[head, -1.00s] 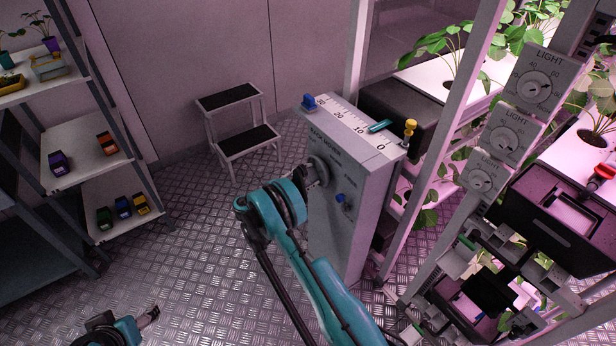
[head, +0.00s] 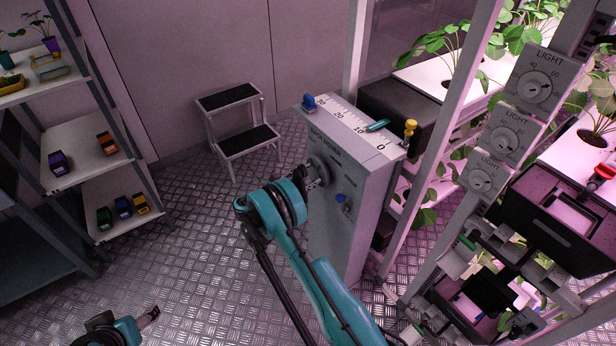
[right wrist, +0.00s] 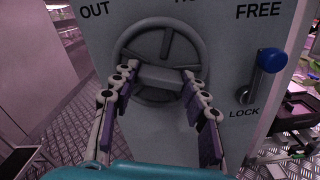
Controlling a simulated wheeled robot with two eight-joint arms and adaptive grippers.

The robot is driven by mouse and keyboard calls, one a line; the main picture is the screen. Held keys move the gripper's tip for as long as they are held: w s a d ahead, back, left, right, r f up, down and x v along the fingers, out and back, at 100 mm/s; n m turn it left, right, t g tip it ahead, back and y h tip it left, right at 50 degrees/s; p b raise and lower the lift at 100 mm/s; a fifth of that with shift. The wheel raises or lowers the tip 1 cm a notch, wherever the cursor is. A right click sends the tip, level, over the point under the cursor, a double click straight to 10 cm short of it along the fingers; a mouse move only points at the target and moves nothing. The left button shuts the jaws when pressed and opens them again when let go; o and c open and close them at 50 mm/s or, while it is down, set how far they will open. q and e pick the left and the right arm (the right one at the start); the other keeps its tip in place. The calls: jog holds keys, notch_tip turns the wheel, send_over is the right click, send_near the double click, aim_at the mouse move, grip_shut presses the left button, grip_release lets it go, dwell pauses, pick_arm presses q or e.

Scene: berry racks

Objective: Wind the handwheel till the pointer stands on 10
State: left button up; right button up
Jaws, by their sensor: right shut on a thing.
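The grey cabinet (head: 345,225) has a white scale (head: 335,108) on top marked 30, 20, 10 and 0. Its teal pointer (head: 378,125) lies near the 10 mark, slightly to its 0 side as far as I can tell. The handwheel (right wrist: 122,58) is on the cabinet's front, with rim and spokes showing. My right gripper (right wrist: 160,80) is shut on its middle bar, one finger each side; in the head view my arm partly hides the wheel. A blue-knobbed lever (right wrist: 271,62) points up toward FREE, above LOCK. My left gripper (head: 148,318) is low at left, far from the cabinet; its opening is unclear.
A yellow-topped knob (head: 410,127) stands at the scale's 0 end and a blue block (head: 309,102) at the 30 end. A step stool (head: 240,130) stands behind. Plant racks (head: 470,180) crowd the right; shelves (head: 85,150) stand left. The floor between is clear.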

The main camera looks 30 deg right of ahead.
jog(key=o, duration=1.2)
jog(key=shift+c, duration=0.2)
jog(key=a, duration=1.2)
jog(key=shift+s, duration=0.45)
